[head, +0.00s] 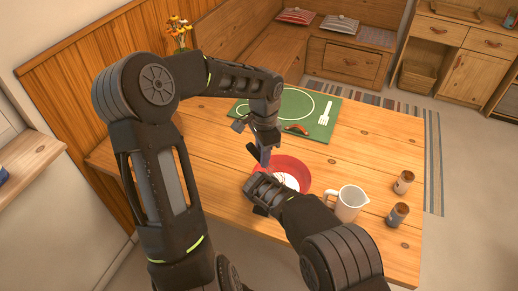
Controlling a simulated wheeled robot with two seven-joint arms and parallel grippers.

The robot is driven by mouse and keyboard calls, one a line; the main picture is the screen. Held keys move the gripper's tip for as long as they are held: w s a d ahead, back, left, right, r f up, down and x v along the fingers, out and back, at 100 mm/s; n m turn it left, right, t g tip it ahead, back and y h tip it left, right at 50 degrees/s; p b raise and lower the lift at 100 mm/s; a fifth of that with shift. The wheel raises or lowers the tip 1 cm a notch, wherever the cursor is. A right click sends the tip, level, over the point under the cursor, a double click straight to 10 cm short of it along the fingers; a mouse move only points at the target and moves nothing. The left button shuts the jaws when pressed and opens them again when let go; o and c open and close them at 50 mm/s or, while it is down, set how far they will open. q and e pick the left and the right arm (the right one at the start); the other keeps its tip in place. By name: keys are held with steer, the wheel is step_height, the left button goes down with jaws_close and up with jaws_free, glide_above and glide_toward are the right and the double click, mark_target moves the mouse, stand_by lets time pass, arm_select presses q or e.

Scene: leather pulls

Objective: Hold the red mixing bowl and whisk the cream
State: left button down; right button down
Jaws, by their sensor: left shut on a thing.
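The red mixing bowl (305,172) stands on the wooden table with white cream (291,182) in it. My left gripper (262,147) points down over the bowl's far left side. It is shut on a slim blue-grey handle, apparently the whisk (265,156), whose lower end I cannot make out. My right gripper (258,196) is at the bowl's near left rim and covers part of the bowl. Whether its jaws are open or closed on the rim is hidden.
A white jug (348,203) stands right of the bowl, with two small brown jars (403,182) (397,214) beyond it. A green mat (322,107) with a fork shape lies behind, with a small red item (297,129) on it. The table's right far part (370,140) is clear.

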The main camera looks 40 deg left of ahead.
arm_select(q)
steer(key=shift+w+d+f, duration=0.15)
steer(key=shift+w+f, duration=0.15)
steer(key=shift+f, duration=0.45)
steer(key=shift+w+d+f, duration=0.1)
steer(key=shift+w+f, duration=0.15)
steer(key=shift+f, duration=0.45)
steer(key=shift+s, duration=0.1)
